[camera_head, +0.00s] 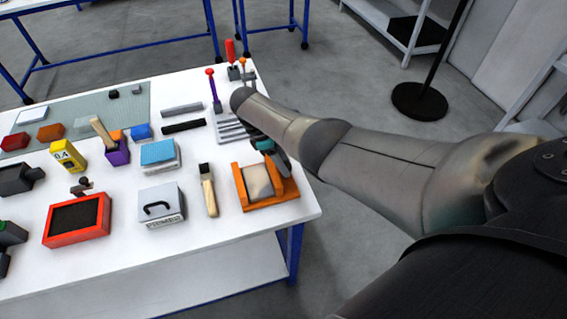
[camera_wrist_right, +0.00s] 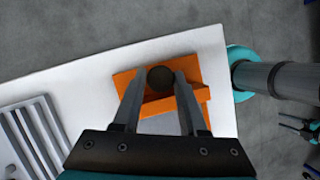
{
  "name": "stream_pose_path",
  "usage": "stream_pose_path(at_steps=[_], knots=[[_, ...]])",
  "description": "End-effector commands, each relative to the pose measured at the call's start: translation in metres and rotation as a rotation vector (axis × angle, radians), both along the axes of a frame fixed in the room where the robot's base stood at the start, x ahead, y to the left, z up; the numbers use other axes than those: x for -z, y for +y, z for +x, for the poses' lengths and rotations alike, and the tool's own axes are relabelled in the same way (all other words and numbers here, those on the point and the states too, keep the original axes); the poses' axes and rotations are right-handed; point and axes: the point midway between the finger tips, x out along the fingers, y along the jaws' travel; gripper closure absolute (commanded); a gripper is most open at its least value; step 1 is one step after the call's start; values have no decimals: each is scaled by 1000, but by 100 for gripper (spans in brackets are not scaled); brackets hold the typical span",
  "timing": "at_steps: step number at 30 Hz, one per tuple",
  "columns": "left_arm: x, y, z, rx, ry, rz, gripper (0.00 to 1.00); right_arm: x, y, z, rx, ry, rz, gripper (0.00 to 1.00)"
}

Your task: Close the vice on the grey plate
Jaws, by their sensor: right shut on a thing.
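The orange vice (camera_head: 277,203) stands at the right front corner of the white table. The grey plate (camera_head: 258,181) lies between its jaws and looks pale in the head view. In the right wrist view the orange vice (camera_wrist_right: 126,82) is below my gripper, with part of the grey plate (camera_wrist_right: 160,123) showing between the fingers. My right gripper (camera_head: 281,163) is at the vice's right rear side, partly hidden by my arm. Its fingers are shut on a dark round knob (camera_wrist_right: 160,78) on the vice. Whether the jaws touch the plate cannot be told. My left gripper is not in view.
A wooden-handled brush (camera_head: 208,190) and a grey box with a handle (camera_head: 160,207) lie left of the vice. A slotted grey rack (camera_head: 231,129) is behind it. The table's right edge is close to the vice, with open floor beyond.

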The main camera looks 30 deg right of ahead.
Motion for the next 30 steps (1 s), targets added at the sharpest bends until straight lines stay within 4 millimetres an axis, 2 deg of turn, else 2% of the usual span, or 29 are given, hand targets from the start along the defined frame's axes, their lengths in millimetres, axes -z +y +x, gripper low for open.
stream_pose_path(at_steps=[14,15,23,30], knots=[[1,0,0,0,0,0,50,0,0,0,21,1,0,100],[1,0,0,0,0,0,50,0,0,0,21,1,-1,57],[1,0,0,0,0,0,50,0,0,0,21,1,-1,28],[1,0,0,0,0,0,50,-1,0,0,21,0,0,28]])
